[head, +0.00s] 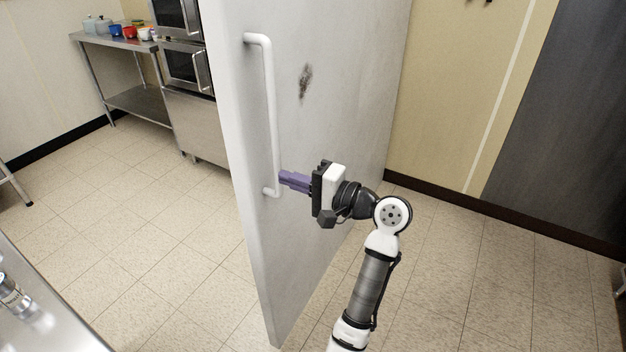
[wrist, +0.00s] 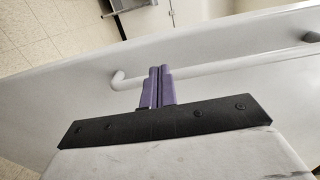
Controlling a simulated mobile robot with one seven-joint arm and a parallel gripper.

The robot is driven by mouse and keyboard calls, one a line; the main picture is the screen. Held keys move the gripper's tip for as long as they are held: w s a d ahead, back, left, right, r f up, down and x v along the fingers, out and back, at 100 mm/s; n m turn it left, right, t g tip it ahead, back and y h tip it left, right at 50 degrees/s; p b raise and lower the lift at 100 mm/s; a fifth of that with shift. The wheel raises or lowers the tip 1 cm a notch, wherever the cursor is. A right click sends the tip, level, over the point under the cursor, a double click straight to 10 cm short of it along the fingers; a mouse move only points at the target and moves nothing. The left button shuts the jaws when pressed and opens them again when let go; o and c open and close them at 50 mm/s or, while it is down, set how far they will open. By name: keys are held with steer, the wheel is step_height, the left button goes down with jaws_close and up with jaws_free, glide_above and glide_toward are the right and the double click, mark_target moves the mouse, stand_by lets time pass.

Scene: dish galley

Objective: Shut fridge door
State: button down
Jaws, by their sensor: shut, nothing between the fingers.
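The fridge door (head: 330,120) is a tall, light grey panel that stands swung out into the room in the head view. A white bar handle (head: 267,110) runs vertically along its left edge. A dark smudge marks the door right of the handle. My gripper (head: 282,178) has purple fingers, shut and empty, pointing at the door close to the handle's lower end. In the wrist view, the shut fingers (wrist: 161,70) reach up to the handle bar (wrist: 200,71) near its bent end. I cannot tell whether they touch it. The fridge interior is hidden.
A steel table (head: 135,44) with bowls and containers stands at the back left, beside stacked ovens (head: 188,65). A metal counter (head: 40,318) is at the lower left. Tiled floor (head: 170,240) is clear left of the door and to the right.

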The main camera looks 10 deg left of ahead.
mark_target(254, 167)
steer(key=p+x, duration=0.1)
steer(key=x, duration=0.5)
steer(key=shift+a, duration=0.1)
